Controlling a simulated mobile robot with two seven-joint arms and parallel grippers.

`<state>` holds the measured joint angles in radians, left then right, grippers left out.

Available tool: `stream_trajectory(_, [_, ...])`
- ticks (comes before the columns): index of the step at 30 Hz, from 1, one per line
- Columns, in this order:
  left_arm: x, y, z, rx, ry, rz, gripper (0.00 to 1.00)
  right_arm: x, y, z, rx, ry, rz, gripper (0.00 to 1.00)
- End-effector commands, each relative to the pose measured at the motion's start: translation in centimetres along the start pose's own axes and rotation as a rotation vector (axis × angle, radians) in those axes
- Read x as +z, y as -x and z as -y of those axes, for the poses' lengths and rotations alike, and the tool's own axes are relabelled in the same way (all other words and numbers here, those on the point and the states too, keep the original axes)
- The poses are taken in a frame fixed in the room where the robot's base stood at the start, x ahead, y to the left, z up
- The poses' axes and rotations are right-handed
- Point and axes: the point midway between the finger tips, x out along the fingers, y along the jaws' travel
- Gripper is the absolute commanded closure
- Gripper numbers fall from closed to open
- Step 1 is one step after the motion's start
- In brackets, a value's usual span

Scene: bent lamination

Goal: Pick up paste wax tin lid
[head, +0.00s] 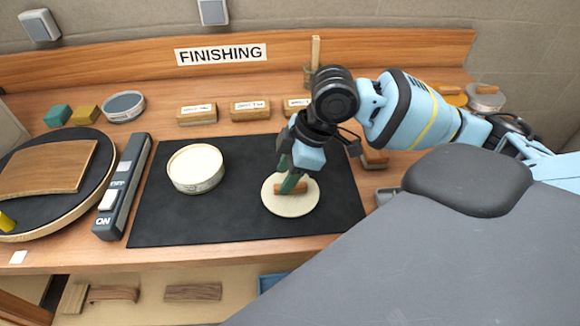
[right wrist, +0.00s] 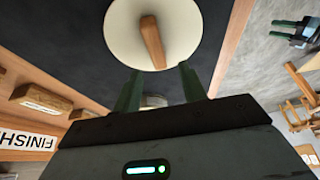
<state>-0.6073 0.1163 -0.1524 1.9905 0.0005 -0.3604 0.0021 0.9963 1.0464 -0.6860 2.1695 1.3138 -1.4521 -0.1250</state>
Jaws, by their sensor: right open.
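The lid (head: 302,203) is a round cream disc with a wooden bar handle (head: 291,187) across its middle. It lies on the right part of the black mat. An open round tin (head: 196,168) with cream contents stands to its left. My right gripper (head: 292,182) is open, its green fingers pointing down over the lid's handle. In the right wrist view the handle (right wrist: 152,42) lies just ahead of the gap between the spread fingertips (right wrist: 161,76), with nothing held. What looks like my left gripper (right wrist: 293,32) shows small at that view's upper right.
The black mat (head: 245,226) is bare around the tin and lid. A switch strip (head: 122,188) and a round board (head: 50,180) lie to the left. Several labelled wooden blocks (head: 250,110) and a grey-topped tin (head: 124,106) stand behind. A wooden block (head: 374,160) sits right of the gripper.

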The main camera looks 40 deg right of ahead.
Motion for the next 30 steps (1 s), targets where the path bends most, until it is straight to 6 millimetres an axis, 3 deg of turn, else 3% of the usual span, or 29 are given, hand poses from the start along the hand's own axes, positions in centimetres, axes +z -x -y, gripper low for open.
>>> stream_trajectory(6, [0.4, -0.2, -0.1, 0.001, 0.005, 0.007, 0.57, -0.1, -2.9, 0.1, -0.001, 0.0, 0.0, 0.58])
stream_trajectory(15, [0.3, -0.2, -0.2, 0.001, 0.007, 0.005, 0.57, -0.1, -3.2, 0.0, 0.001, 0.001, -0.001, 0.58])
stream_trajectory(25, [0.3, -0.2, -0.2, 0.002, 0.007, 0.005, 0.57, -0.1, -3.2, 0.0, 0.001, 0.001, -0.001, 1.0])
stream_trajectory(30, [0.3, -0.2, -0.2, 0.002, 0.007, 0.005, 0.57, -0.1, -3.2, 0.0, 0.002, 0.001, -0.001, 1.0])
